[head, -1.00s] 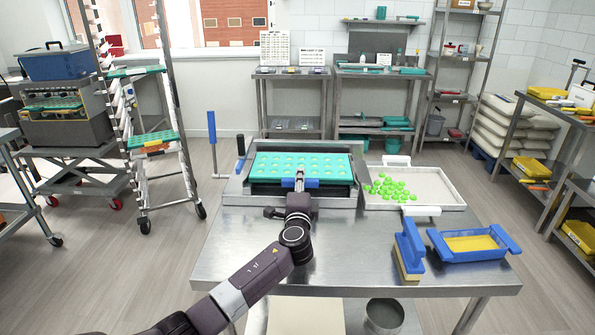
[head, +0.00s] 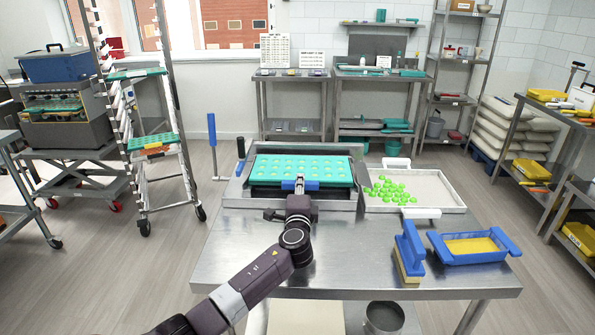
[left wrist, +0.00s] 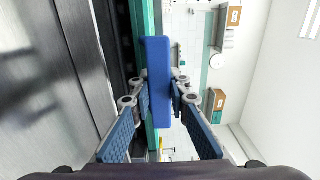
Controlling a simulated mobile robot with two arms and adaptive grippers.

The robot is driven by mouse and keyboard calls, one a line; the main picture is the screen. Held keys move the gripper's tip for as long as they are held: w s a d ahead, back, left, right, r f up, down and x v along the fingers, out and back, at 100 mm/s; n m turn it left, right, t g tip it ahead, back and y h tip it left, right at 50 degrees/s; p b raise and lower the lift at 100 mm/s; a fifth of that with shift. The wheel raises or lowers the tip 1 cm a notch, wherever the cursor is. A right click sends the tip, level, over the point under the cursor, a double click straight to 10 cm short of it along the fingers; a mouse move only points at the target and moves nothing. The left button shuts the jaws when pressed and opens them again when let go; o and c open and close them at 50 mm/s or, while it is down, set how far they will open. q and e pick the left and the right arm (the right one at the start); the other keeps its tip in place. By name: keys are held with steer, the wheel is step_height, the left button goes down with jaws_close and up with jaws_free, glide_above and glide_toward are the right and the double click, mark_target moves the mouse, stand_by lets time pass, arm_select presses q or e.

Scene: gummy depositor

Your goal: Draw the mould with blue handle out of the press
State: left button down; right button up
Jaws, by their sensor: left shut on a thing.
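The teal mould (head: 318,170) with several pale yellow cavities lies flat in the metal press (head: 232,190) on the steel table. Its blue handle (head: 286,185) is at the near edge. My left gripper (head: 299,187) is at that handle. In the left wrist view the blue handle (left wrist: 156,60) stands between the fingers of my left gripper (left wrist: 161,92), which are shut on it. The teal mould edge (left wrist: 138,25) shows behind the handle. The fingers hide part of the handle. My right gripper is in neither view.
Right of the press is a white tray (head: 435,196) of green gummies. The near left of the steel table (head: 228,245) is clear.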

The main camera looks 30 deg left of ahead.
arm_select(q)
steer(key=shift+s+d+p, duration=0.35)
steer(key=shift+s+d, duration=0.05)
steer(key=shift+s, duration=0.1)
steer(key=p+v, duration=0.3)
steer(key=v, duration=0.7)
steer(key=shift+s+r, duration=0.2)
steer(key=shift+s, duration=0.05)
steer(key=shift+d, duration=0.1)
